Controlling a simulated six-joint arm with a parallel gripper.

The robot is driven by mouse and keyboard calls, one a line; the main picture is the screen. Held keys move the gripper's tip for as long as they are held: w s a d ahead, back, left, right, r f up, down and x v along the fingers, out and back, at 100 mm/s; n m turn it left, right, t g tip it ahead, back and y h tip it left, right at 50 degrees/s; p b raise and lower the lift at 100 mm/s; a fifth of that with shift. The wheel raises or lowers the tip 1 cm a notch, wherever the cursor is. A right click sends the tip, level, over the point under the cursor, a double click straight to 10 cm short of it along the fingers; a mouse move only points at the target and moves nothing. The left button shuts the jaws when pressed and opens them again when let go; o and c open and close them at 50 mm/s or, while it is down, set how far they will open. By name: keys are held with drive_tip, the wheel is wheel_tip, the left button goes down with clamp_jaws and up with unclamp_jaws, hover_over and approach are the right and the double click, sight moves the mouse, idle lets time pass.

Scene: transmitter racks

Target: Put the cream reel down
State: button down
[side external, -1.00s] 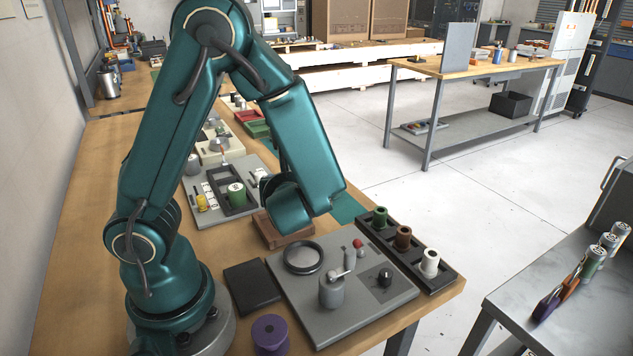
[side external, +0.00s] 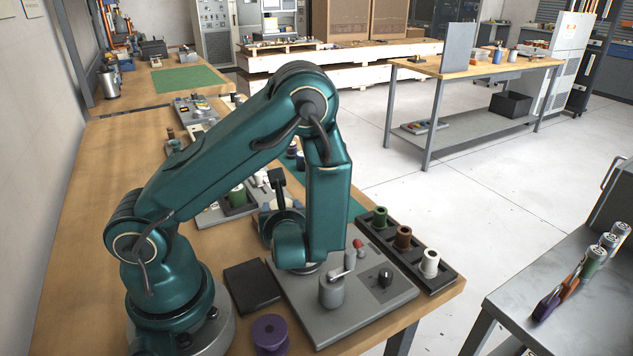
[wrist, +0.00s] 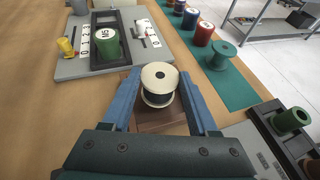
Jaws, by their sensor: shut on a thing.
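The cream reel (wrist: 159,77), with a pale top flange and a dark winding, stands upright between the blue fingers of my gripper (wrist: 160,88) in the wrist view. The fingers are shut on it from both sides. A brown wooden block (wrist: 165,122) shows beneath and in front of the reel. I cannot tell whether the reel touches it.
A dark rack (side external: 449,277) with green, brown and white reels stands at the bench's right edge. A grey panel (side external: 318,331) with a crank, a black pad (side external: 252,287) and a purple reel (side external: 270,334) are nearer. Several reels stand on a green mat (wrist: 240,93).

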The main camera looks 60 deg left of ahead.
drive_tip(key=shift+f, duration=0.55)
drive_tip(key=shift+f, duration=0.2)
drive_tip(key=shift+c, duration=0.8)
unclamp_jaws()
drive_tip(key=shift+r, duration=0.1)
